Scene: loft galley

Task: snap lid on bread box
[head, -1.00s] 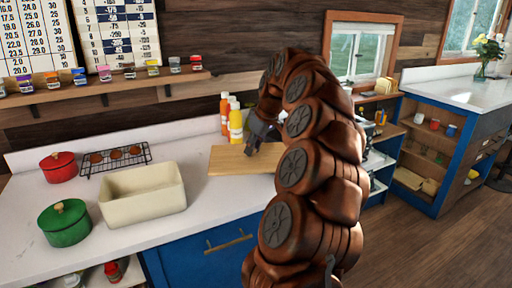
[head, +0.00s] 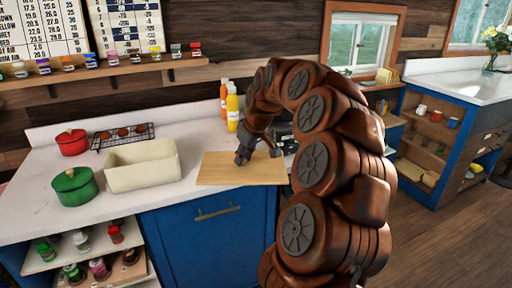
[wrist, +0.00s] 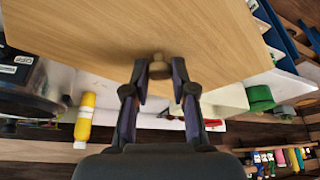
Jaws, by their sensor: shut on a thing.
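The bread box (head: 135,178) is an open cream rectangular box on the white counter, left of the lid. It shows partly behind the lid in the wrist view (wrist: 226,101). The lid (head: 240,173) is a flat light-wood board with a small round knob (wrist: 158,68); its face fills the top of the wrist view (wrist: 110,30). My gripper (head: 243,158) is shut on the knob, with a finger on each side of it in the wrist view (wrist: 159,75). The lid looks level and apart from the box. Whether it touches the counter I cannot tell.
A green pot (head: 75,188) and a red pot (head: 72,143) stand left of the box. A cooling rack (head: 122,136) with brown rounds lies behind it. A yellow bottle (head: 232,110) and an orange bottle (head: 223,103) stand behind the lid. Open shelves (head: 95,255) with jars are below.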

